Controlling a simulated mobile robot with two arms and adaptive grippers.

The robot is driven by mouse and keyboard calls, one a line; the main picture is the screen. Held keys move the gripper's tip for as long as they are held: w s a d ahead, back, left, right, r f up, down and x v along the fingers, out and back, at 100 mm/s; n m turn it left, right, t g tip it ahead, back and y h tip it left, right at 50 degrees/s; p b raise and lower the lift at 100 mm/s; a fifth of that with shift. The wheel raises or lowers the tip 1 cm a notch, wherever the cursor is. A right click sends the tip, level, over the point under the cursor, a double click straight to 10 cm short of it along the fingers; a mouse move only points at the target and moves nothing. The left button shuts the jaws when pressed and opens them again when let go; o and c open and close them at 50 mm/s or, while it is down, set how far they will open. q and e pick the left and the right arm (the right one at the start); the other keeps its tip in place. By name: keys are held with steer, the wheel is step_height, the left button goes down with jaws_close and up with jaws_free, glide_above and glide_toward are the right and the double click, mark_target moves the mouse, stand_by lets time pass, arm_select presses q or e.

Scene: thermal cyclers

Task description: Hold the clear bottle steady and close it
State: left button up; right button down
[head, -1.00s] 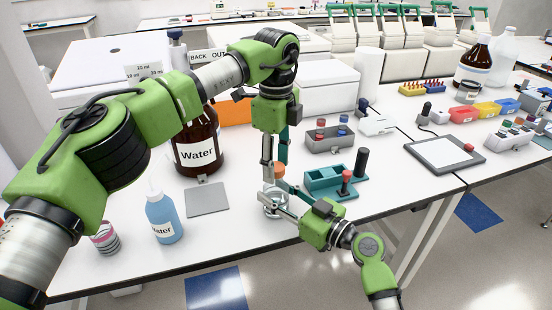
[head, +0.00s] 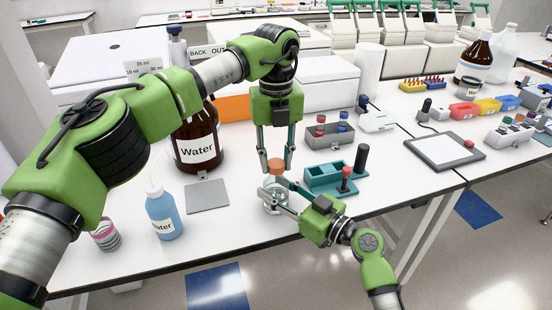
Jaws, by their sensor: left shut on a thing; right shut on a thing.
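The clear bottle (head: 271,204) stands upright near the front edge of the white table, partly hidden by gripper fingers. An orange cap (head: 276,165) sits at the top of its neck; I cannot tell how tightly it is seated. My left gripper (head: 277,170) points straight down from above, with its two fingers on either side of the cap, shut on it. My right gripper (head: 276,192) reaches in from the lower right, low and nearly level, and is shut on the clear bottle below the cap.
Left are a flat grey plate (head: 207,197), a blue wash bottle (head: 164,215) and a brown Water bottle (head: 197,145). The table's front edge is close.

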arm_select(q)
steer(key=m, duration=0.5)
steer(key=shift+m, duration=0.3)
steer(key=m, duration=1)
steer(key=shift+m, duration=0.3)
steer(key=m, duration=0.5)
steer(key=shift+w+m, duration=0.1)
steer(key=shift+m, duration=0.3)
steer(key=o, duration=1.2)
steer(key=shift+r, duration=2.25)
